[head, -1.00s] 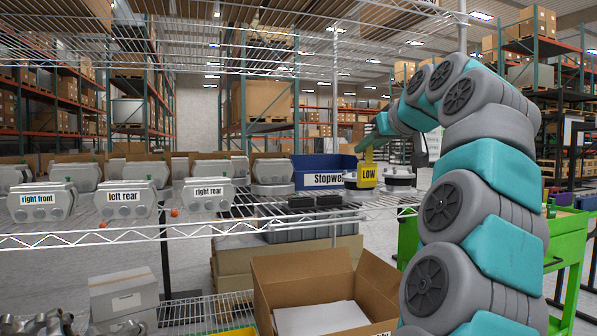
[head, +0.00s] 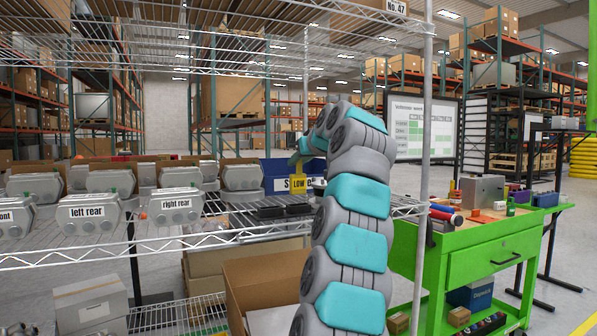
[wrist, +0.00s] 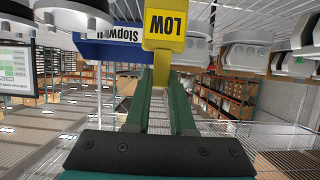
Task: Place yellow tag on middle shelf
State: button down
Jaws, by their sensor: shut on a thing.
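The yellow tag (head: 297,187), marked "LOW", is held above the middle shelf in front of a blue bin (head: 277,168) and covers part of its "Stopwell" label. In the wrist view the tag (wrist: 165,28) appears upside down, with its narrow yellow stem between my fingers. My gripper (wrist: 161,82) is shut on that stem. In the head view my gripper (head: 298,159) is small and partly hidden by my arm. The middle shelf (head: 215,240) is wire and holds grey housings. I cannot tell whether the tag touches anything.
Housings labelled "left rear" (head: 87,213) and "right rear" (head: 176,205) stand along the shelf. Dark blocks (head: 285,211) lie near the tag. A shelf post (head: 424,130) stands right of my arm, beside a green workbench (head: 480,255). An open carton (head: 262,285) sits below.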

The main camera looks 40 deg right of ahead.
aim_at(300, 172)
jog(key=shift+s+f+b, duration=0.1)
jog(key=shift+f+b, duration=0.4)
jog(key=shift+f, duration=1.2)
jog(key=c, duration=0.8)
grip_release()
jog(key=shift+o, duration=0.2)
jog(key=b+v, duration=0.1)
jog(key=v, duration=1.1)
jog(key=shift+b, duration=0.3)
jog(key=shift+f, duration=0.1)
